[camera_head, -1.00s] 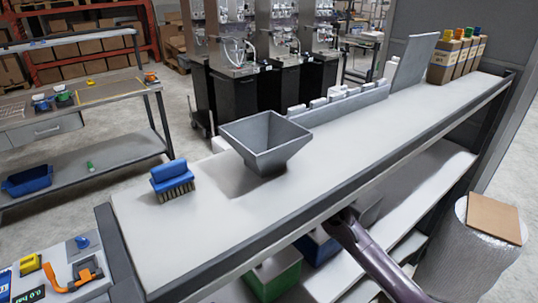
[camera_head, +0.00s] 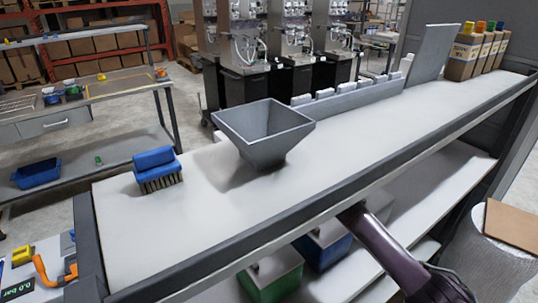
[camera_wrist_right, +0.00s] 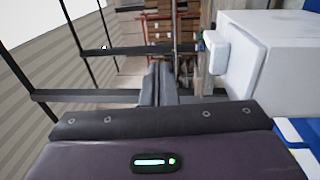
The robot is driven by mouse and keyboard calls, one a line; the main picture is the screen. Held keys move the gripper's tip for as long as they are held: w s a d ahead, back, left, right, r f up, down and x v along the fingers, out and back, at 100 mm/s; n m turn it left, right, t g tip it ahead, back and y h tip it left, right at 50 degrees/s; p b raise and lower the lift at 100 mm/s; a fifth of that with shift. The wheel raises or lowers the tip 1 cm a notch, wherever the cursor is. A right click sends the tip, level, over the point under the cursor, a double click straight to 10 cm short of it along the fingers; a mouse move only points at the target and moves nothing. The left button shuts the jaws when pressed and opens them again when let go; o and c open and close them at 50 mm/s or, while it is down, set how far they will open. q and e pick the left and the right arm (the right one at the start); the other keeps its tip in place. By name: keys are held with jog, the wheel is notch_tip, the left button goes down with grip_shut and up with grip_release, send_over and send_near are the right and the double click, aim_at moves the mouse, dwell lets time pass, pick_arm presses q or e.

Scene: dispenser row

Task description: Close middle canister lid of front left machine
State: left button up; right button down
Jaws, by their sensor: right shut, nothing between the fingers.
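Several dispensing machines with dark cabinets and steel upper parts stand in a row beyond the bench in the head view, one of them the machine (camera_head: 245,88) near the left of the row. I cannot tell which is the front left machine, and no canister lid can be made out. My right gripper (camera_wrist_right: 158,72) shows in the right wrist view, its dark fingers together and empty. A large white box-like body (camera_wrist_right: 265,55) with a small white block (camera_wrist_right: 215,52) on its side is to the right of the fingers; I cannot tell what it is. My left gripper is out of view.
A long bench (camera_head: 210,215) crosses the head view, holding a grey hopper (camera_head: 265,140), a blue brush (camera_head: 157,172) and cartons (camera_head: 465,55). Green (camera_head: 275,278) and blue (camera_head: 325,250) bins sit below. A dark rail frame (camera_wrist_right: 85,95) is left of my right gripper.

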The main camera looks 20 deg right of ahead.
jog(key=shift+w+a+f, duration=0.15)
jog(key=shift+w, duration=0.4)
jog(key=shift+w+a, duration=0.2)
jog(key=shift+w, duration=0.3)
jog(key=shift+w+a+f+g, duration=0.15)
jog(key=shift+w+g, duration=0.1)
jog(key=shift+g, duration=0.35)
jog(key=shift+f+h+p, duration=0.1)
jog(key=shift+h+p, duration=0.2)
